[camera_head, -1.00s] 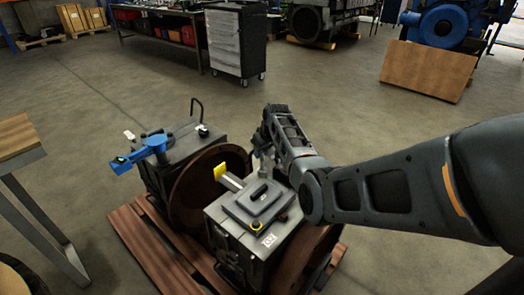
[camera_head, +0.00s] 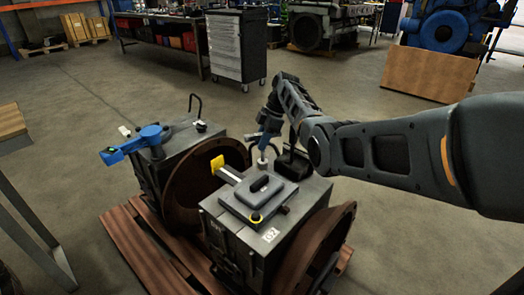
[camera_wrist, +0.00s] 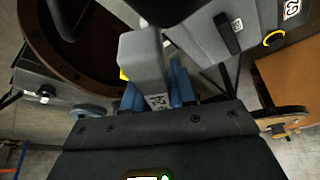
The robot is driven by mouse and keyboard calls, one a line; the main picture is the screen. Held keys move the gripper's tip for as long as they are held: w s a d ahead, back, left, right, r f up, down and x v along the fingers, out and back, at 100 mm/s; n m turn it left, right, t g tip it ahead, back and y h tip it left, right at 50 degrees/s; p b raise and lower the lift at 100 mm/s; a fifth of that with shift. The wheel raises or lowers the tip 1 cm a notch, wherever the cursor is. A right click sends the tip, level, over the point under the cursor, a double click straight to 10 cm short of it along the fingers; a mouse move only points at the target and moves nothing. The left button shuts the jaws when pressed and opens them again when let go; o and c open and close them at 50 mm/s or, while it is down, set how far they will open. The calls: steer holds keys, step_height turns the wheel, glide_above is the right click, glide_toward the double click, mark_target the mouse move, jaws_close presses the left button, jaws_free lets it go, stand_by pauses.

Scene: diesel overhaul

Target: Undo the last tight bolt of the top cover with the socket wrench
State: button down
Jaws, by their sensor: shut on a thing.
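The top cover (camera_head: 238,207) is a grey plate with a raised handle on the near dark engine block, and it also shows in the wrist view (camera_wrist: 205,42). My gripper (camera_head: 264,145) is above the cover's far side. In the wrist view its blue fingers (camera_wrist: 157,92) are shut on the grey socket wrench (camera_wrist: 148,62), which bears the mark 24. A silver part of the wrench (camera_head: 262,160) points down towards the cover. I cannot tell whether it touches a bolt.
A bar with a yellow end (camera_head: 217,164) sticks out left of the cover. A second block (camera_head: 185,142) with a blue tool (camera_head: 135,145) stands behind left. Brown round flanges (camera_head: 318,245) flank the near block. Both blocks rest on a wooden pallet (camera_head: 137,250).

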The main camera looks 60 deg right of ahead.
steer(key=shift+f+n+g+b, duration=0.3)
steer(key=shift+f+n+b, duration=0.05)
steer(key=shift+n+b, duration=0.8)
steer(key=shift+r+n+y+b, duration=0.25)
steer(key=shift+n+y+b, duration=0.05)
steer(key=shift+n+b, duration=0.25)
steer(key=shift+r+g, duration=0.1)
steer(key=shift+g, duration=0.2)
steer(key=shift+w, duration=0.1)
